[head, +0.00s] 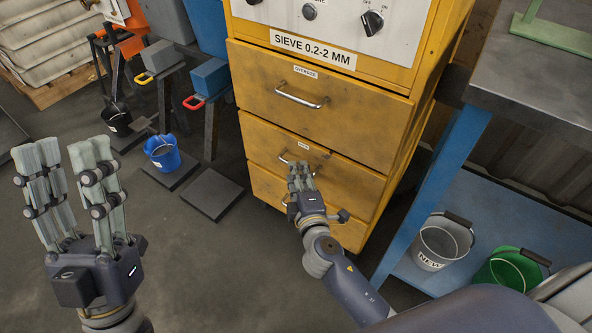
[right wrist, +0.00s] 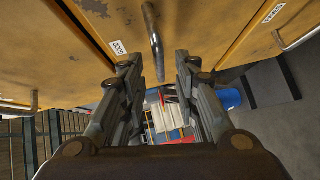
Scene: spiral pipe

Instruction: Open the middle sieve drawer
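The yellow sieve cabinet has stacked drawers under a "SIEVE 0.2-2 MM" label. The middle drawer (head: 350,182) looks shut, and its metal handle (head: 284,156) is partly hidden by my right gripper (head: 300,168). In the right wrist view this handle (right wrist: 153,40) stands between and just ahead of the two fingers of my right gripper (right wrist: 156,62). The fingers are apart, with a gap on both sides of the handle. My left gripper (head: 64,152) is open and empty, away from the cabinet at the lower left.
The top drawer (head: 345,122) and bottom drawer (head: 262,186) look shut. A blue-legged bench (head: 447,168) stands close on the right, with a grey bucket (head: 440,244) and a green bucket (head: 508,272) on its lower shelf. A blue bucket (head: 163,153) stands left. The floor before the cabinet is clear.

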